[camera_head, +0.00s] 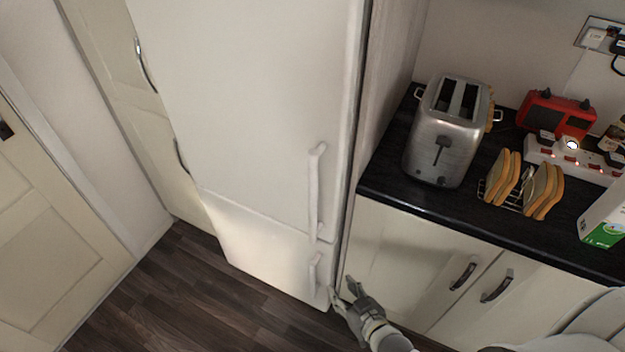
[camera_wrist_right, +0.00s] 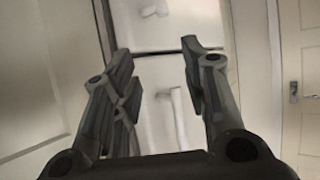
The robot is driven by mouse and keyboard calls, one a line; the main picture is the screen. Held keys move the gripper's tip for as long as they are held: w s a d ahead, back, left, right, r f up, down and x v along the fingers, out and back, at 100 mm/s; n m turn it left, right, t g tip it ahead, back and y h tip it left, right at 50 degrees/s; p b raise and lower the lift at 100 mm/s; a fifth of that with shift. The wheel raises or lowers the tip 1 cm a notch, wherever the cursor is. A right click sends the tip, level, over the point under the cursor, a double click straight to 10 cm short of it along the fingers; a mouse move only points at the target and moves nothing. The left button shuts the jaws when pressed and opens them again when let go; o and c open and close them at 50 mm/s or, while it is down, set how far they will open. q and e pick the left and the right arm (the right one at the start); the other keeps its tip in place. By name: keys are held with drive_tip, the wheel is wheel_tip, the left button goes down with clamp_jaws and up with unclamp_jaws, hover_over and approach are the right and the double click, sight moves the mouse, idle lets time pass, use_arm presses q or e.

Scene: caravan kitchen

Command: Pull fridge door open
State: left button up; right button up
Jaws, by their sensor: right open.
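The white fridge (camera_head: 250,110) stands in the middle of the head view, its upper and lower doors looking shut. The upper door has a long white vertical handle (camera_head: 315,190) near its right edge. The lower door has a shorter handle (camera_head: 314,272). My right gripper (camera_head: 343,287) is just right of the lower handle in the head view, apart from it as far as I can tell. In the right wrist view the open fingers (camera_wrist_right: 160,62) are empty, and a white handle (camera_wrist_right: 177,115) shows between them, farther off. My left gripper is not in view.
A dark counter (camera_head: 385,188) on the right holds a steel toaster (camera_head: 447,130), toast racks, a red radio (camera_head: 553,115) and a power strip. Cupboard doors with handles (camera_head: 463,275) are below it. A panelled door (camera_head: 50,220) stands left. The wooden floor (camera_head: 185,290) before the fridge is clear.

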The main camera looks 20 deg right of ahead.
sight(315, 199)
drive_tip(key=w+a+r+t+y+p, duration=0.1)
drive_tip(key=w+r+t, duration=0.2)
drive_tip(key=r, duration=0.9)
drive_tip(key=w+r+t+p, duration=0.2)
drive_tip(key=r, duration=1)
drive_tip(key=w, duration=0.3)
drive_tip(key=w+a+p, duration=0.1)
drive_tip(key=w, duration=0.3)
drive_tip(key=w+a+p, duration=0.1)
drive_tip(key=w, duration=0.2)
drive_tip(key=shift+w+a+f, duration=0.25)
drive_tip(key=shift+w, duration=0.1)
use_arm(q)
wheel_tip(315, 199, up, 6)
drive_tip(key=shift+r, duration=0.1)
use_arm(e)
clamp_jaws()
